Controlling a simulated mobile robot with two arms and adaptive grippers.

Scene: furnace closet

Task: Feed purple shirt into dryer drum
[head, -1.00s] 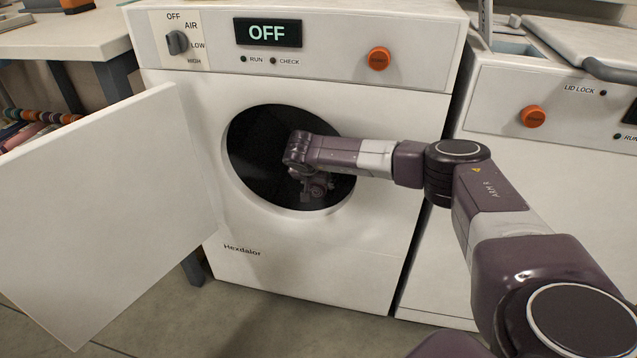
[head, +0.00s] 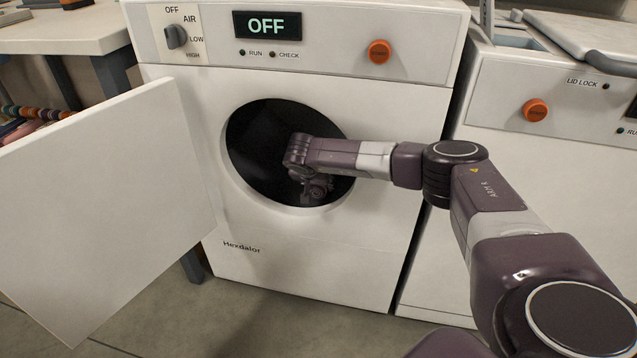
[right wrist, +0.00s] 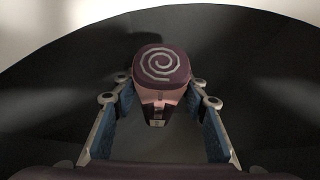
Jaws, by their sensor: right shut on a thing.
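The dryer (head: 300,245) stands ahead with its round drum opening (head: 262,150) dark and its door (head: 105,215) swung open to the left. My right gripper (head: 315,187) is inside the opening, hanging below the wrist and dim against the dark drum. In the right wrist view, my right gripper (right wrist: 160,92) has its blue-padded fingers on either side of the purple shirt (right wrist: 161,64), a small bundle with a pale spiral on it. The gripper is shut on the shirt, with dark drum wall around it. My left gripper is out of view.
The dryer's display (head: 267,25) reads OFF, and its knob (head: 176,37) is at the upper left. A washer (head: 540,180) stands close on the right. A white table (head: 65,38) is at the left, with several folded, coloured items below it.

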